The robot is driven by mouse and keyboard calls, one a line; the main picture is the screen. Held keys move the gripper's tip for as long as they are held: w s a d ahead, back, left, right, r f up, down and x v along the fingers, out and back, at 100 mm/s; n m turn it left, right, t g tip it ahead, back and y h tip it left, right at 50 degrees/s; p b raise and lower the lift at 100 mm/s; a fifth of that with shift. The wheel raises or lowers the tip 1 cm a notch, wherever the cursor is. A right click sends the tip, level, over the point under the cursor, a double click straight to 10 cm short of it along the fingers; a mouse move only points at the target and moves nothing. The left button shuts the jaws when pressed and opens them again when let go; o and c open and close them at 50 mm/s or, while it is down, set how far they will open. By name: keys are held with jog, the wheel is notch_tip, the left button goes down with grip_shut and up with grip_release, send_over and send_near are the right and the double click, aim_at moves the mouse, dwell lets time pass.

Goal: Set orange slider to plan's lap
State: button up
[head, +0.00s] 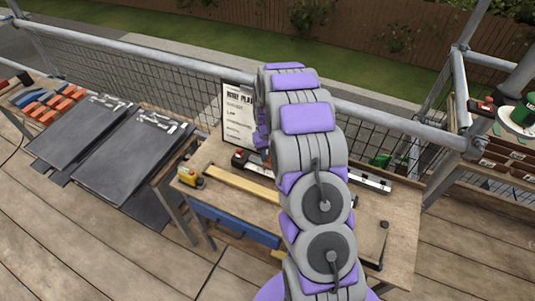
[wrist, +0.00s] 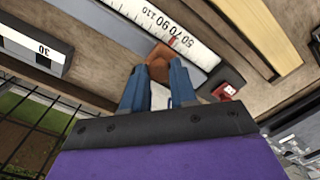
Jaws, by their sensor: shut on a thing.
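The orange slider (wrist: 158,64) shows brownish in the wrist view, beside a white scale strip (wrist: 205,52) printed 50, 70, 90, 110. A thin red mark lies at the strip's edge near 50 and 70; its exact reading is unclear. My gripper (wrist: 158,78) has its blue fingers shut on the slider. In the head view my arm hides the gripper and slider; the scale's white far end (head: 372,181) shows right of the arm. The plan board (head: 238,116) stands at the back of the bench; its lap line is too small to read.
The wooden workbench (head: 400,222) carries a yellow batten (head: 230,183) and a small yellow device (head: 190,177). A block marked 30 (wrist: 42,50) and a red block (wrist: 228,90) flank the slider. Dark slates (head: 120,150) lie left; a metal rail (head: 185,62) runs behind.

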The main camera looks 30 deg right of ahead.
grip_shut()
jog(key=shift+w+a+r+p, duration=0.15)
jog(key=shift+w+a+p, duration=0.15)
jog(key=shift+w+p, duration=0.2)
jog(key=shift+w+a, duration=0.45)
jog(key=shift+o, duration=2.2)
grip_release()
jog(key=shift+d, duration=0.1)
jog(key=shift+o, duration=1.4)
jog(key=shift+w+f, duration=0.1)
jog(key=shift+f, duration=0.1)
jog(key=shift+o, duration=1)
notch_tip(320, 180, up, 17)
jog(key=p, duration=0.3)
jog(key=shift+r, duration=0.2)
